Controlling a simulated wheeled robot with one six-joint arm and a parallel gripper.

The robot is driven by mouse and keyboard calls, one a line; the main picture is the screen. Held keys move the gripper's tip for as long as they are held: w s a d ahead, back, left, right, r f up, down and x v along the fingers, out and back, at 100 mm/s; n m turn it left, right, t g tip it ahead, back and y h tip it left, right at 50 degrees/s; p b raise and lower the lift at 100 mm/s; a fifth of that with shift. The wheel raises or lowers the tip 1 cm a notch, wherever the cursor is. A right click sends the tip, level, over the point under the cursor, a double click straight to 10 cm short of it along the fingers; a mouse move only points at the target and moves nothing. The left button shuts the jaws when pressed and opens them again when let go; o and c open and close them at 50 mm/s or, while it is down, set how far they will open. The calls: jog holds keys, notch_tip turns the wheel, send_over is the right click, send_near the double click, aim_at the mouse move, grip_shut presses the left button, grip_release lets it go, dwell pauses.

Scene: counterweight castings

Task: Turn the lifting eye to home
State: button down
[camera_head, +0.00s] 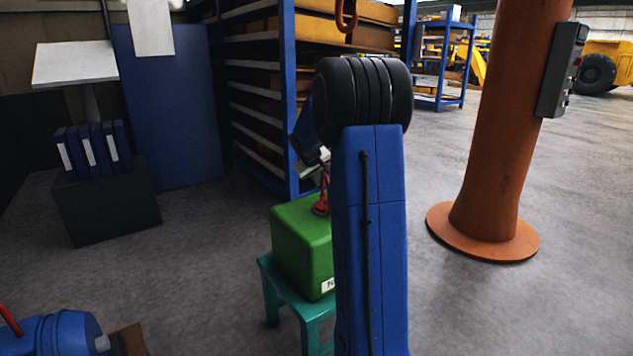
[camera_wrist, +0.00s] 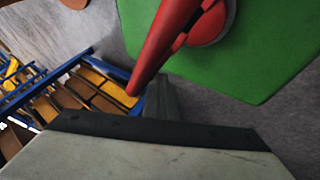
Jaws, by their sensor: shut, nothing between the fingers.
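A green counterweight casting (camera_head: 300,240) sits on a teal stand (camera_head: 272,300). A red lifting eye (camera_head: 321,207) stands on its top, partly hidden behind my blue arm. In the wrist view the red eye (camera_wrist: 172,42) slants across the top middle, its base on the green casting (camera_wrist: 275,55). My gripper (camera_wrist: 163,98) is shut and empty, its grey fingers close by the lower end of the eye. I cannot tell whether they touch it. In the head view my arm hides most of the gripper and the right side of the casting.
A blue rack (camera_head: 288,100) with loaded shelves stands behind the casting. An orange column (camera_head: 490,130) with a broad round foot stands at right. A dark box with blue binders (camera_head: 92,150) is at left. Bare floor lies between the casting and the column.

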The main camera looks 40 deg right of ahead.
jog(key=shift+s+d+m+g+h, duration=0.1)
jog(key=shift+d+m+g+h, duration=0.25)
jog(key=shift+m+g, duration=0.55)
jog(key=shift+s+d+m+g+h, duration=0.1)
jog(key=shift+d+m+g+h, duration=0.25)
jog(key=shift+m, duration=1.05)
dwell(0.4)
